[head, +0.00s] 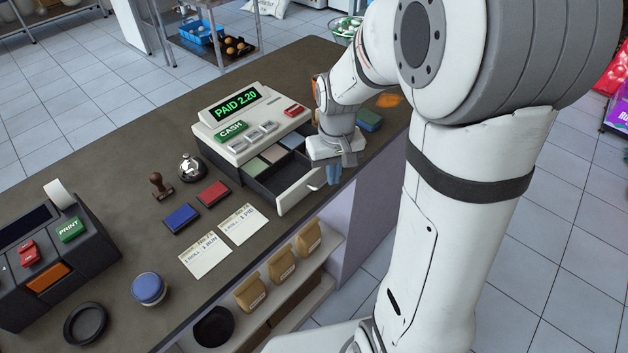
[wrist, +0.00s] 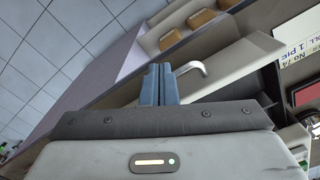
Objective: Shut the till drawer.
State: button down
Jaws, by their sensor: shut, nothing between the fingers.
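The till (head: 250,125) stands on the counter, its screen reading PAID 2.20. Its drawer (head: 298,192) is open toward the counter's front edge, showing coloured notes in compartments. The drawer front also shows in the wrist view (wrist: 245,64), with a pale curved handle (wrist: 190,68). My gripper (head: 333,175) is just right of the drawer front, near the handle. In the wrist view its blue fingers (wrist: 159,84) are together and empty, beside the handle. I cannot tell whether they touch it.
Two paper slips (head: 243,224), a red pad (head: 214,193), a blue pad (head: 181,218) and a bell (head: 191,168) lie left of the drawer. Paper bags (head: 281,264) stand on a shelf below the counter. A green-topped block (head: 369,119) lies behind my gripper.

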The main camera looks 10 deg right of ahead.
aim_at(320, 172)
notch_tip(320, 172, down, 2)
jog(key=shift+f+b, duration=0.15)
jog(key=shift+b, duration=0.6)
jog(key=shift+w, duration=0.1)
jog(key=shift+w+a, duration=1.05)
jog(key=shift+w, duration=0.4)
jog(key=shift+w+a+p, duration=0.45)
jog(key=shift+w+a, duration=0.55)
jog(key=shift+w, duration=0.3)
jog(key=shift+w+a+p, duration=0.15)
jog(key=shift+w+a, duration=0.4)
jog(key=shift+w, duration=0.15)
jog(key=shift+w+a+p, duration=0.15)
jog(key=shift+w+a, duration=0.35)
jog(key=shift+w, duration=0.3)
